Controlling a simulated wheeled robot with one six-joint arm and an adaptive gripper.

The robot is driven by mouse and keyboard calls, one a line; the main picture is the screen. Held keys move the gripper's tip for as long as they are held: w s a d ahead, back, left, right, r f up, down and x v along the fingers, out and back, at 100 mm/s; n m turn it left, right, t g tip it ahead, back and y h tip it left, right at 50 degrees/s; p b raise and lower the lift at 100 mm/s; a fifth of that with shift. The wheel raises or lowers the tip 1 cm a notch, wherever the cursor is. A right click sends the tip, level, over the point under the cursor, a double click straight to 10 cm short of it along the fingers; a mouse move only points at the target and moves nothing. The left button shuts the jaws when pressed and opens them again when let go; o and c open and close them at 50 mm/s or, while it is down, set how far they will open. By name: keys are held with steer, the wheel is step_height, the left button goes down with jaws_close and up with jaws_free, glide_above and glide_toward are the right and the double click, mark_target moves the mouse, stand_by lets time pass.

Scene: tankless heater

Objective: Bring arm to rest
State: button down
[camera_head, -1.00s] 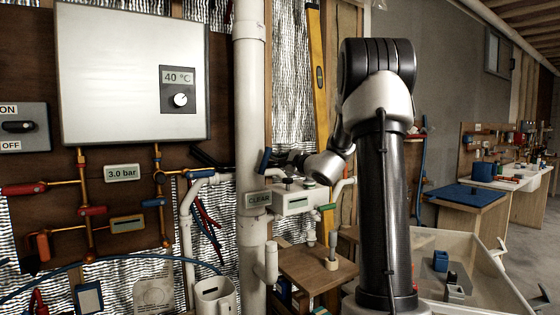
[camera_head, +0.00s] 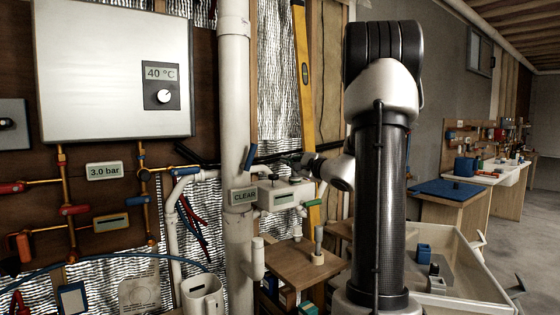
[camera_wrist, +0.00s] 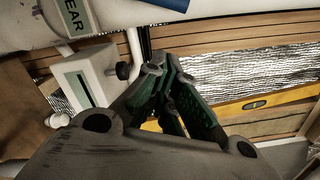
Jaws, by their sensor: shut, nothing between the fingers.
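My arm stands in the right half of the head view, its dark upper link upright and its wrist part folded behind it. My gripper is in the wrist view (camera_wrist: 165,85), its dark green fingers shut with nothing held. In the head view the gripper is mostly hidden behind my arm and close to the white valve box (camera_head: 280,194) on the pipe. The same box shows left of the fingers in the wrist view (camera_wrist: 85,80). I cannot tell the exact gap between them.
The grey heater (camera_head: 115,70) hangs on the left wall above copper pipes. A white vertical pipe (camera_head: 235,110) carries a CLEAR label. A yellow spirit level (camera_head: 303,80) leans behind it. A small wooden table (camera_head: 290,262) and a white tray (camera_head: 460,300) stand low; open floor lies far right.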

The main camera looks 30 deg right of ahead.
steer(key=s+a+f+n+g+y, duration=0.2)
steer(key=s+a+f+n+g, duration=0.3)
steer(key=s+f, duration=0.4)
steer(key=s+a+f+n+g+y, duration=0.25)
steer(key=s+a+f+g, duration=0.35)
steer(key=s+a, duration=0.3)
steer(key=s+n+g+h, duration=0.55)
steer(key=s+n, duration=0.45)
steer(key=s, duration=0.6)
steer(key=a+r+n+t, duration=0.1)
steer(key=a+r+n, duration=0.1)
steer(key=n, duration=0.1)
steer(key=a+r+n+t, duration=0.1)
steer(key=a+r, duration=0.1)
steer(key=shift+s+t+h, duration=0.3)
steer(key=shift+s+t, duration=0.05)
steer(key=shift+s, duration=0.05)
